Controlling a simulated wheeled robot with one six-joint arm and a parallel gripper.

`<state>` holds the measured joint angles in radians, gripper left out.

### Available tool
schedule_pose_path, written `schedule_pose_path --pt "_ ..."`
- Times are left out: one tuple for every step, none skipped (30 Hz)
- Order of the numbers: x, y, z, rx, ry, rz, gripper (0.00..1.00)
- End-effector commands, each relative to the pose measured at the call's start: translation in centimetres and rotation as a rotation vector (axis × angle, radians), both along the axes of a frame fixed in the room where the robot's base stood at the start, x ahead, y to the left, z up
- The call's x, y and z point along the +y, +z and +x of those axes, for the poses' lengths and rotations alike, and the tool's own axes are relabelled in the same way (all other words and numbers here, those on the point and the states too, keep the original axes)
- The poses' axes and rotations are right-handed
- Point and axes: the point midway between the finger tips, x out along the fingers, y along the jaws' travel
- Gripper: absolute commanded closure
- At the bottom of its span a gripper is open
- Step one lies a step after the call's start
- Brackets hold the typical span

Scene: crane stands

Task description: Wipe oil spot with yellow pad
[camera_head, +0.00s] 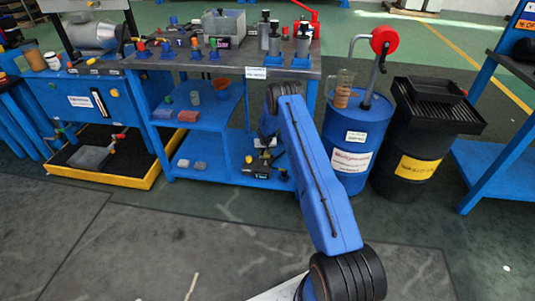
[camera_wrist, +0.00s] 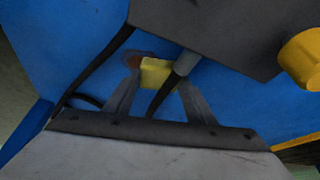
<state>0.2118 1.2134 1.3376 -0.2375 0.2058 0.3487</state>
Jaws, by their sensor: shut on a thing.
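In the wrist view my gripper (camera_wrist: 160,80) is shut on the yellow pad (camera_wrist: 157,72), which sits between the fingertips. Just left of the pad, a reddish-brown spot (camera_wrist: 132,59) shows on a blue surface (camera_wrist: 85,40); it looks like the oil spot. The pad appears right beside the spot and may cover part of it. I cannot tell whether the pad touches the surface. In the head view my arm reaches toward the blue bench, and the gripper and pad cannot be made out there.
A dark block with a grey rod (camera_wrist: 187,62) and a yellow knob (camera_wrist: 302,60) are close to my gripper. The blue bench (camera_head: 290,75) carries several tools. A blue drum (camera_head: 352,145) and a black drum (camera_head: 408,160) stand right of my arm. The front floor is clear.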

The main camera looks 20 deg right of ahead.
Motion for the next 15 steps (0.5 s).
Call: schedule_pose_path --pt "0.4 0.0 0.2 -0.001 0.001 0.0 0.75" --pt "0.5 -0.1 0.4 -0.001 0.002 0.0 0.75" --pt "0.8 -0.1 0.6 -0.001 0.002 0.0 0.75" --pt "0.9 -0.1 0.7 -0.001 0.003 -0.001 0.75" --pt "1.1 -0.1 0.8 -0.001 0.002 -0.001 0.75" --pt "1.2 -0.1 0.9 -0.001 0.002 -0.001 0.75" --pt "1.3 -0.2 0.9 0.0 0.001 0.0 0.75" --pt "1.4 -0.1 0.9 0.0 0.001 0.0 0.75" --pt "1.4 -0.1 1.0 0.0 0.0 0.0 0.75" --pt "1.4 -0.1 1.0 0.0 0.0 0.0 0.75" --pt "1.4 -0.1 0.9 0.0 0.0 0.0 0.75" --pt "1.3 -0.1 0.9 0.0 0.0 0.0 0.75" --pt "1.3 -0.1 0.9 0.0 0.0 0.0 0.75" --pt "1.2 -0.1 0.8 0.0 0.0 0.0 0.75" --pt "1.0 -0.1 0.7 0.0 0.0 0.0 0.75"
